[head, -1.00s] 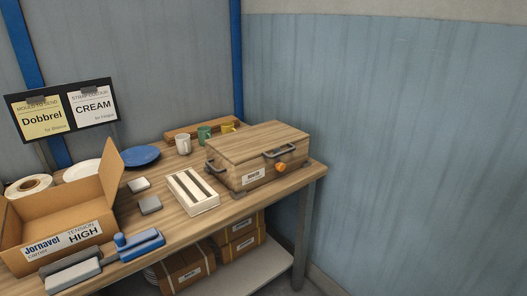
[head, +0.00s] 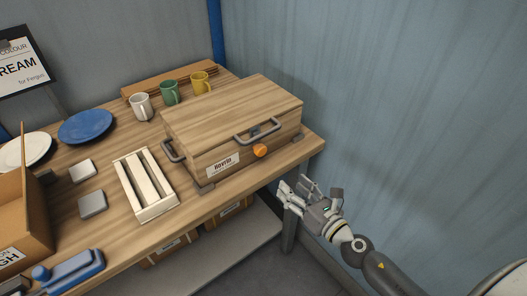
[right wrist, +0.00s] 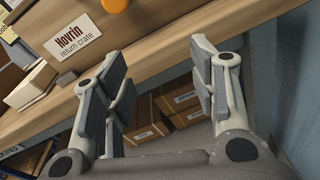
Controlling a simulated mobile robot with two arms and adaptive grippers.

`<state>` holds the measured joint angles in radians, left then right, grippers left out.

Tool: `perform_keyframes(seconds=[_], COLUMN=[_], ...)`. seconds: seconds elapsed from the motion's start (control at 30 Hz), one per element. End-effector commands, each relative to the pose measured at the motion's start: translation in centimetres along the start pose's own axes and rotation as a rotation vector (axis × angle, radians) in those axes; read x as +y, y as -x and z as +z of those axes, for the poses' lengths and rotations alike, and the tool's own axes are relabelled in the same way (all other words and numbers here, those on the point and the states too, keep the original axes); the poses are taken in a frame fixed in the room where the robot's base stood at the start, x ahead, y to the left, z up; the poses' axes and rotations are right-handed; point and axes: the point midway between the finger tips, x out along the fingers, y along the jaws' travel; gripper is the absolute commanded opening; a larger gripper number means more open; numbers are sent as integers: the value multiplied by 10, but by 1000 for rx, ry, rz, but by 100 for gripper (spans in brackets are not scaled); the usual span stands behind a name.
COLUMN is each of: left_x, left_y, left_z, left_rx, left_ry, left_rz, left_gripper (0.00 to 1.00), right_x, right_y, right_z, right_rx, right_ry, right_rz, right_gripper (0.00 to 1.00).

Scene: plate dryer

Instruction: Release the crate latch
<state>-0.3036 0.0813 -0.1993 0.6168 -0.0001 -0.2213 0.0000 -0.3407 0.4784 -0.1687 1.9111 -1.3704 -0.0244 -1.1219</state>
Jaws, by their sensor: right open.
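The wooden crate (head: 225,118) stands closed at the right end of the table, with a handle on its front and one on its left side. An orange round latch knob (head: 260,151) sits on its front face, and its lower part also shows at the top of the right wrist view (right wrist: 115,4). A label reading "Hovrin return crate" (right wrist: 74,37) is on the front. My right gripper (head: 296,190) is open and empty, in front of and below the crate near the table's front edge, apart from the latch. My left gripper is not in view.
A white slotted rack (head: 146,184) stands left of the crate. White, green and yellow mugs (head: 170,92) stand behind it. A blue plate (head: 86,126) and an open cardboard box (head: 22,215) are further left. Cardboard boxes (right wrist: 185,97) sit on the shelf below. A wall is close on the right.

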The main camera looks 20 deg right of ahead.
Motion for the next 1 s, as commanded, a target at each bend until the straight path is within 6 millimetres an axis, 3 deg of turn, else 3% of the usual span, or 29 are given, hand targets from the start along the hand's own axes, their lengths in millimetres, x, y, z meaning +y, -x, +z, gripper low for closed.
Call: perform_keyframes(seconds=[0.03,0.1,0.23,0.37,0.57,0.8,1.0], left_x=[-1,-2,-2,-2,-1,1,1], left_y=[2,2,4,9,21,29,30], left_z=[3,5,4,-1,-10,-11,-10], left_rx=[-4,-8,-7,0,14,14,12], left_ry=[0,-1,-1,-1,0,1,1], left_rz=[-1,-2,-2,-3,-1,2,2], left_gripper=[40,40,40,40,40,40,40], right_x=[13,25,36,39,42,45,47], right_y=[1,3,2,-7,-38,-78,-98], right_z=[19,36,52,56,59,60,60], right_rx=[-28,-56,-84,-89,-89,-89,-87], right_ry=[86,181,263,274,269,268,267], right_rz=[32,61,83,85,84,84,85], right_gripper=[53,53,53,53,53,53,53])
